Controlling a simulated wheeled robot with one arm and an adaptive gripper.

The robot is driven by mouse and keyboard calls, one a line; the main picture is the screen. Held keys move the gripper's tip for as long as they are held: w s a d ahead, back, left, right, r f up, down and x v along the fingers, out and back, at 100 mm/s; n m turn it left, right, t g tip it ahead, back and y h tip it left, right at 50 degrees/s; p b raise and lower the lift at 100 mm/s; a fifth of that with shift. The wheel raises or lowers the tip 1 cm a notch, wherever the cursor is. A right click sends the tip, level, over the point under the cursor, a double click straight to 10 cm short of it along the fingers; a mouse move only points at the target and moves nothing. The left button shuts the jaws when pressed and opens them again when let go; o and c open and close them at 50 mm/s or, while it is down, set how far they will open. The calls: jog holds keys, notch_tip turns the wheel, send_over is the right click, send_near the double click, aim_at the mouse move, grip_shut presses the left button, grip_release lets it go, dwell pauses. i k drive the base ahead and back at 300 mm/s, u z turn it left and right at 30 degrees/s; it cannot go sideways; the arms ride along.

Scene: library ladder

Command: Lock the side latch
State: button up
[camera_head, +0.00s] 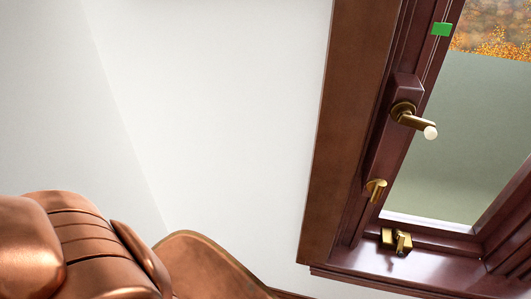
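A dark red-brown window frame (338,130) is at the right, with a pane of glass. On its left upright sits a brass lever handle (413,120) with a pale round end, pointing right and slightly down. Below it, on the same upright, is a small brass latch piece (376,190). Lower still, a brass fitting (397,240) of two blocky parts sits at the sill. I cannot tell for sure which piece is the side latch, or whether it is locked. My gripper is not in view.
A green tag (441,28) is on the upper upright. A glossy copper-brown rounded shape (80,250), like a padded leather chair, fills the lower left. The white wall (220,110) between it and the window is bare. The dark sill (430,275) juts out below the window.

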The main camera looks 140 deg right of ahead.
aim_at(377, 189)
jog(key=u, duration=0.2)
jog(key=i, duration=0.1)
jog(key=z, duration=3.05)
